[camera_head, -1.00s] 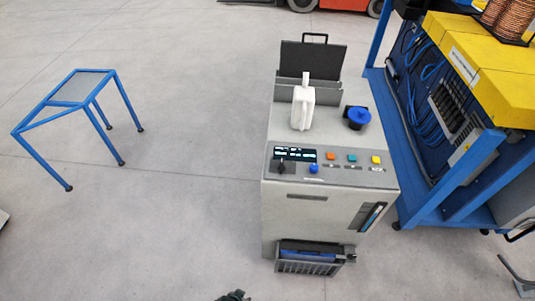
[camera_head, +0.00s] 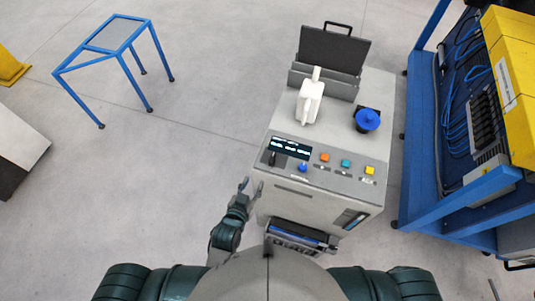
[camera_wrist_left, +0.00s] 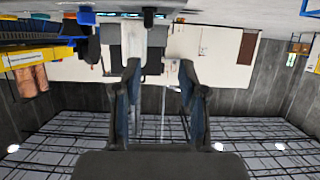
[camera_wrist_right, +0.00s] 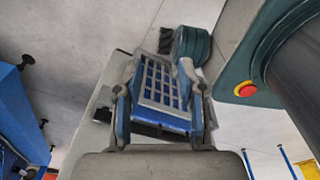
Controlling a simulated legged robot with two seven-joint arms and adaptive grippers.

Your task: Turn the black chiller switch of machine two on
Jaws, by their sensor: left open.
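The black chiller switch (camera_head: 272,158) is a small black knob at the left end of the sloped control panel on the grey machine (camera_head: 330,110), beside a blue knob (camera_head: 303,167). My left gripper (camera_head: 251,187) is open and empty, just in front of the panel's left edge, below the switch in the head view. In the upside-down left wrist view, the switch (camera_wrist_left: 148,17) shows at the top, beyond the spread fingers (camera_wrist_left: 160,72). My right gripper (camera_wrist_right: 159,85) is open, with a blue grid basket (camera_wrist_right: 160,85) beyond its fingers; it is hidden in the head view.
Orange, teal and yellow buttons (camera_head: 346,164) line the panel's right side. A white object (camera_head: 309,102) and a blue round cap (camera_head: 367,120) stand on the machine's top. A blue frame rack (camera_head: 420,150) is close on the right. The floor left is clear near a blue table (camera_head: 115,35).

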